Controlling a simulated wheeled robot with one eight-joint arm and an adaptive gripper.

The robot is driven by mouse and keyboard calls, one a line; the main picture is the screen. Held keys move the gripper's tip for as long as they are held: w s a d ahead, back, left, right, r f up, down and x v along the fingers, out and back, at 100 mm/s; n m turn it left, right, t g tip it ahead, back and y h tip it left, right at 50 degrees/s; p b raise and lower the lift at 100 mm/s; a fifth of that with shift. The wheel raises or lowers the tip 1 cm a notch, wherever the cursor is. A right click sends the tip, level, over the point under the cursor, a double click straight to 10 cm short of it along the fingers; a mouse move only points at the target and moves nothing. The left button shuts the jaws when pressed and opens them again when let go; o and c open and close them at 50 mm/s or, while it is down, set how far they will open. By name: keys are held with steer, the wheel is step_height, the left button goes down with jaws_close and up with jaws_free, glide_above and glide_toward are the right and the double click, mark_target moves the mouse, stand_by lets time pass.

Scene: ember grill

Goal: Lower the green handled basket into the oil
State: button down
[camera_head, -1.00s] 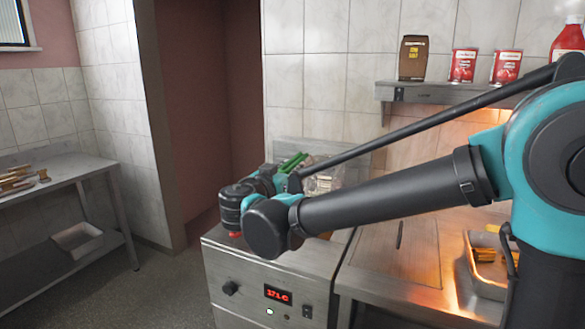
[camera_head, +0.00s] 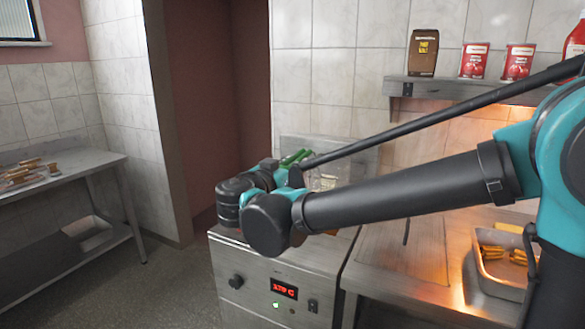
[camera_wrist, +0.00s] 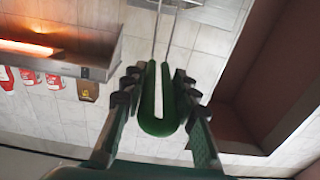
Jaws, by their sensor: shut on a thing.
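The green basket handle (camera_wrist: 158,122) is a long loop in the wrist view, lying between the two dark fingers of my gripper (camera_wrist: 160,82). My gripper is shut on it. Two thin metal rods (camera_wrist: 165,30) run from the handle to the top of the picture. In the head view the green handle (camera_head: 296,157) shows just behind my wrist, above the fryer (camera_head: 262,275). A small part of the wire basket (camera_head: 328,181) shows behind my arm. My arm hides the oil and most of the basket, so I cannot tell whether they touch.
A steel counter (camera_head: 395,262) with a tray of fries (camera_head: 497,277) lies right of the fryer. A wall shelf (camera_head: 450,88) above holds a brown box (camera_head: 423,53) and red cans (camera_head: 474,60). A side table (camera_head: 75,170) stands at the left.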

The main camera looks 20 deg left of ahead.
steer(key=f, duration=1.4)
steer(key=w+f, duration=0.1)
steer(key=f, duration=0.7)
steer(key=shift+f, duration=0.65)
stand_by(0.6)
steer(key=c, duration=1.1)
jaws_free()
steer(key=s, duration=1.2)
steer(key=shift+a+r, duration=0.3)
steer(key=shift+a, duration=0.1)
